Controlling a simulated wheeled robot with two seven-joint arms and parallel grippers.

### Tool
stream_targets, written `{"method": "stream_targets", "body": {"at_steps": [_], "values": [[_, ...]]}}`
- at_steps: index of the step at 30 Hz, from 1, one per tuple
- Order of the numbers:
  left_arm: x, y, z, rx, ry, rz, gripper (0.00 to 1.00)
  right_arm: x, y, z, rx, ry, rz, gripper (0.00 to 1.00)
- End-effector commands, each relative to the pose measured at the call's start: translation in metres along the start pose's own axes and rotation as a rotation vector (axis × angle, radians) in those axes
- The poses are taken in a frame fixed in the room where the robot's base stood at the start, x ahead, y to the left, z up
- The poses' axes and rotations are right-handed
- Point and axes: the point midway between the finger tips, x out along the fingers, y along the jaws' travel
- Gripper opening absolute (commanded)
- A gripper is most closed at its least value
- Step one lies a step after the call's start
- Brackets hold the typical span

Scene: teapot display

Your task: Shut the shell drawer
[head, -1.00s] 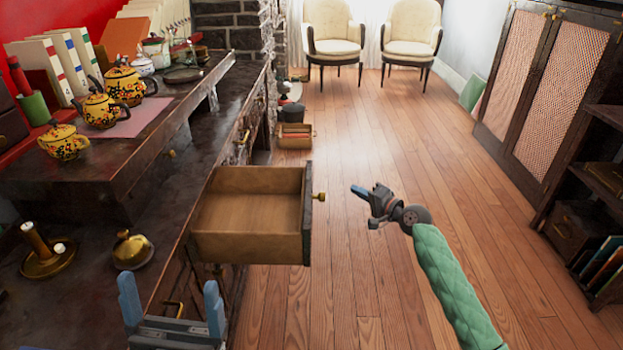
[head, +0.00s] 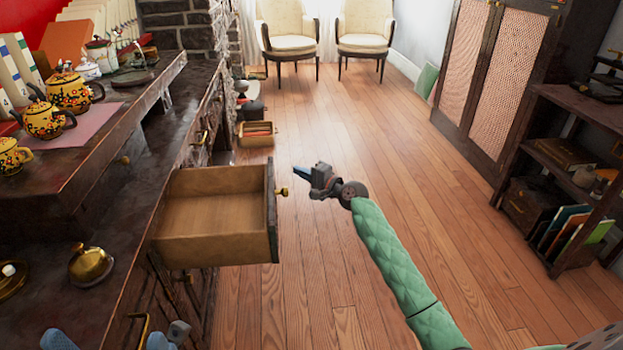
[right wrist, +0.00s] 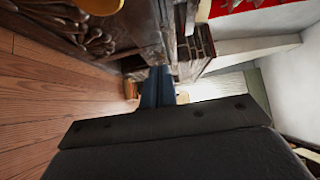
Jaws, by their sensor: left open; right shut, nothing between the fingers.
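A wooden drawer (head: 212,250) stands pulled far out of the dark cabinet at the left in the head view. It looks empty. Its dark front panel (head: 272,215) carries a brass knob (head: 282,192). No shell mark is visible on it from here. My right gripper (head: 301,174) is shut and empty, just right of and above the knob in the picture, apart from it. Its closed blue fingers also show in the right wrist view (right wrist: 158,88). My left gripper (head: 118,341) is open at the bottom left edge, mostly cut off, near the cabinet front.
Painted teapots (head: 70,93) and a brass bell (head: 90,264) stand on the cabinet top. A small open box (head: 255,134) lies beyond the drawer. A shelf (head: 570,160) stands at the right. The wooden floor (head: 340,130) between is clear.

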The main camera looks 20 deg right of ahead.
Motion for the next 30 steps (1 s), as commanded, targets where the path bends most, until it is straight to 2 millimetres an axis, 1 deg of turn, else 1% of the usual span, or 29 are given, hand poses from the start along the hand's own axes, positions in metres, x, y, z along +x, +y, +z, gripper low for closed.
{"method": "stream_targets", "body": {"at_steps": [1,4,6,12,17,30], "values": [[-0.002,0.0,0.0,-0.002,0.001,-0.001,0.89,0.009,0.0,0.0,0.0,0.0,-0.001,0.0],[-0.002,0.001,0.001,-0.007,0.002,-0.003,0.89,0.024,0.0,0.001,0.0,0.0,-0.001,0.0],[-0.002,0.001,0.001,-0.008,0.003,-0.003,0.89,0.031,0.0,0.011,0.001,-0.001,-0.001,0.0],[-0.001,0.001,0.001,-0.011,0.005,-0.004,0.89,0.044,0.0,0.024,0.0,0.0,0.0,0.0],[-0.001,0.002,0.001,-0.014,0.007,-0.004,0.89,0.048,0.0,0.028,-0.001,0.001,0.001,0.0],[-0.001,0.002,0.001,-0.012,0.005,-0.004,0.89,0.049,0.0,0.029,0.0,0.001,0.001,0.0]]}}
